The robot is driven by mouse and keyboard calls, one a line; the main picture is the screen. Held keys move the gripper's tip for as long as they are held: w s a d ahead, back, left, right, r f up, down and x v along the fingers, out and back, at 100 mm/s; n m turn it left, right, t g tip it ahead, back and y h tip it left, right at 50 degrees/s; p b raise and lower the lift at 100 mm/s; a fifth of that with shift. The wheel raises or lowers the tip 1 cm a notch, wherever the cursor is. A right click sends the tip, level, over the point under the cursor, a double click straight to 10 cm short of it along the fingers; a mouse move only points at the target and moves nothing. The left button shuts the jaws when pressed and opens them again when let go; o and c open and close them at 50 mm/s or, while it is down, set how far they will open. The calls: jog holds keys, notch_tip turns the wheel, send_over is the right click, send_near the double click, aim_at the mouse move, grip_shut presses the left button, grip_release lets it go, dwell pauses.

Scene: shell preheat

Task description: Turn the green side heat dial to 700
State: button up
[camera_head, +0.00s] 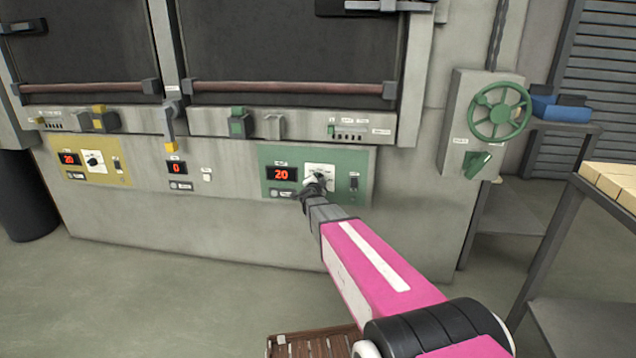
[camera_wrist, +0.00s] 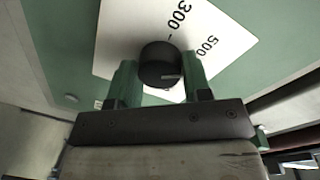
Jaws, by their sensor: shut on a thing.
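The green side heat panel (camera_head: 266,158) is on the front of the furnace, with a red display (camera_head: 282,174) reading 20. Its white dial plate (camera_head: 327,170) is partly hidden by my gripper (camera_head: 316,186). In the wrist view the black heat dial (camera_wrist: 160,64) sits between the two green fingers of my gripper (camera_wrist: 160,80), which is shut on it. The white dial plate (camera_wrist: 225,30) shows the marks 300 and 500 there, and part of another number at lower left. A mark for 700 is not readable.
A yellow panel (camera_head: 110,180) with its own dial and a display reading 20 is at left. A middle display (camera_head: 176,168) reads 0. A green handwheel (camera_head: 499,110) and a green knob (camera_head: 478,162) are at right, beside a metal table (camera_head: 572,150).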

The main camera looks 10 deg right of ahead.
jog(key=m, duration=0.6)
jog(key=shift+s+m+y, duration=0.1)
jog(key=shift+m+y, duration=0.2)
jog(key=shift+y, duration=0.1)
dwell(0.4)
jog(key=o, duration=0.9)
jog(key=v, duration=1)
jog(key=shift+s+a+f, duration=0.1)
jog(key=shift+s, duration=0.25)
